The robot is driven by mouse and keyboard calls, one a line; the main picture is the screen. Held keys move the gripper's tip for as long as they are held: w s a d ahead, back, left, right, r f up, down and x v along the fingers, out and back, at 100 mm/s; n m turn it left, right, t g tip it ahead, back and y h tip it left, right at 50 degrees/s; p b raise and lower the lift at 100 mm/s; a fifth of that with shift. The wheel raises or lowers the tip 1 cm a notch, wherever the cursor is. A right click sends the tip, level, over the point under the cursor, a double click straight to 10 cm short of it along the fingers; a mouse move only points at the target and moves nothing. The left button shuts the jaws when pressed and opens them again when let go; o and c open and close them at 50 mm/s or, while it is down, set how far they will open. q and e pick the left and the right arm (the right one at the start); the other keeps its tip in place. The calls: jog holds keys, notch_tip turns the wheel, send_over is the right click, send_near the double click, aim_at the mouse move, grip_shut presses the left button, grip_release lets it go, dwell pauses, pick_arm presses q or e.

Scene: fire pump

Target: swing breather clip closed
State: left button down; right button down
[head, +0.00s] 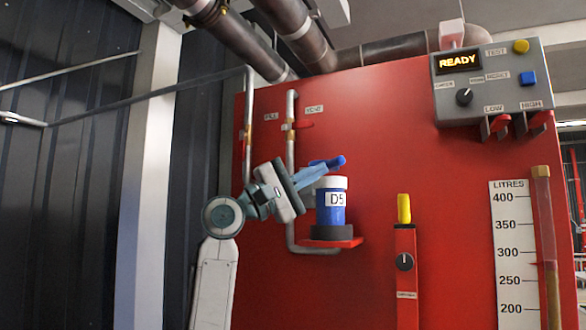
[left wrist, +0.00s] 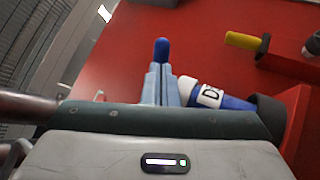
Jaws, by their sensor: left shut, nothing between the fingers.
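The breather (head: 330,208) is a blue canister with a white top and a "D5" label, upright on a red shelf. It also shows in the left wrist view (left wrist: 235,102), lying sideways in the picture. A blue round-ended clip (head: 337,161) stands just above the white top; its blue end (left wrist: 161,50) shows past my fingertips in the left wrist view. My left gripper (head: 322,170) is shut and empty, its light-blue fingers beside the breather's top, close to the clip. I cannot tell whether they touch it. The clip's hinge is hidden. My right gripper is not in view.
The red shelf (head: 344,243) juts from the red panel (head: 390,130). Pipes with fill and vent valves (head: 290,135) run left of the breather. A yellow-topped post (head: 404,209) stands to the right. A grey control box (head: 490,85) reads READY. Free panel lies between breather and post.

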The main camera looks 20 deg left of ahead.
pick_arm(q)
jog(key=shift+w+d+r, duration=0.35)
jog(key=shift+w+d, duration=0.05)
jog(key=shift+w, duration=0.05)
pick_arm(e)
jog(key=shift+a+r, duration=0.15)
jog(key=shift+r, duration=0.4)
pick_arm(q)
jog(key=shift+w+d, duration=0.35)
jog(key=shift+d, duration=0.2)
jog(key=shift+w+d, duration=0.3)
jog(key=shift+d, duration=0.2)
jog(key=shift+w, duration=0.1)
